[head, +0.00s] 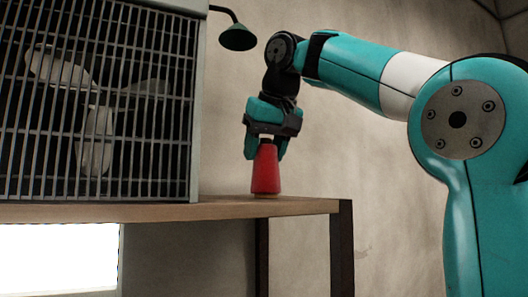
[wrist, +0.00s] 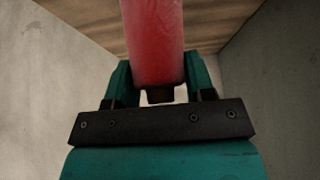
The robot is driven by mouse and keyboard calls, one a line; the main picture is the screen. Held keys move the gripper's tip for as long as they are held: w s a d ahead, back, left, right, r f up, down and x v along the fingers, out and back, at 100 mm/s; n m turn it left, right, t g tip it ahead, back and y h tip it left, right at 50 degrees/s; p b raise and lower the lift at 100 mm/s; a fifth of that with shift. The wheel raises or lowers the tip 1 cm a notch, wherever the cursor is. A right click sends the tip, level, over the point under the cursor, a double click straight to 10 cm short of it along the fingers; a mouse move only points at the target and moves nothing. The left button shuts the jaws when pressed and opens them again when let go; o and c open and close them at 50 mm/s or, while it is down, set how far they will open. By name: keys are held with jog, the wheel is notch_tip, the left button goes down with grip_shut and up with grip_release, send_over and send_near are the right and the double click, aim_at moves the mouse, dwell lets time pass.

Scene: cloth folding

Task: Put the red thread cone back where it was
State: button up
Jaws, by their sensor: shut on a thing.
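The red thread cone (head: 266,171) is upright at the right part of the wooden shelf (head: 290,206) in the head view. Its base is at the shelf top, and I cannot tell whether it touches. My gripper (head: 267,144) comes down from above and is shut on the cone's narrow top. In the wrist view the red cone (wrist: 153,40) lies between the two teal fingers of my gripper (wrist: 160,88), and its far end runs out of the picture at the top.
A large metal cage with a fan (head: 100,110) stands on the shelf to the left of the cone. The shelf's right end (head: 338,206) is close to the cone. A bright white panel (head: 58,258) shows below the shelf.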

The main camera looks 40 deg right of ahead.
jog(key=o, duration=1)
jog(key=shift+f, duration=0.1)
jog(key=shift+c, duration=0.2)
jog(key=shift+r, duration=0.2)
jog(key=p+v, duration=0.4)
jog(key=v, duration=0.8)
